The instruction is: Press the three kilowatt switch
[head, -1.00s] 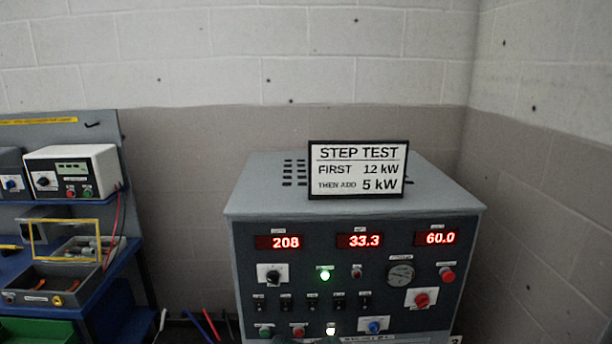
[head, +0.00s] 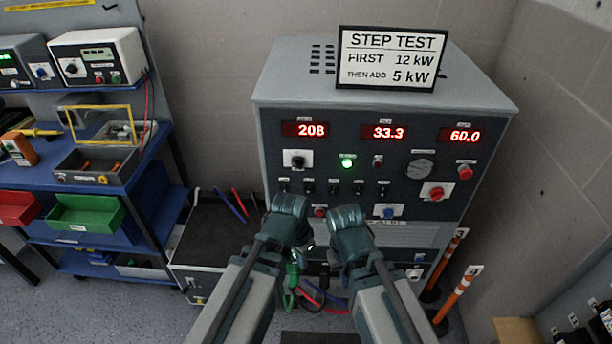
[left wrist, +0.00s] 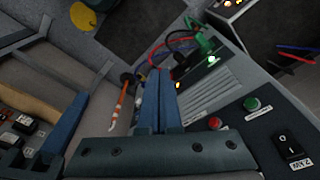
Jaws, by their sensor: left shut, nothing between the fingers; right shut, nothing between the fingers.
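The load bank's front panel (head: 290,128) faces me in the head view. A row of small black switches (head: 333,188) crosses it below the green lamp. Their labels are too small to read, so I cannot tell which is the three kilowatt one. My left gripper (head: 290,215) and right gripper (head: 349,230) are side by side just in front of the panel's lower part; their tips are hidden in the head view. In the left wrist view my left gripper (left wrist: 158,75) is shut and empty. A black rocker switch (left wrist: 289,145) is to its right there, apart from it.
A sign (head: 391,60) on the cabinet top reads STEP TEST, first 12 kW, then add 5 kW. The displays (head: 384,132) show 208, 33.3 and 60.0. A blue workbench (head: 152,155) is at the left.

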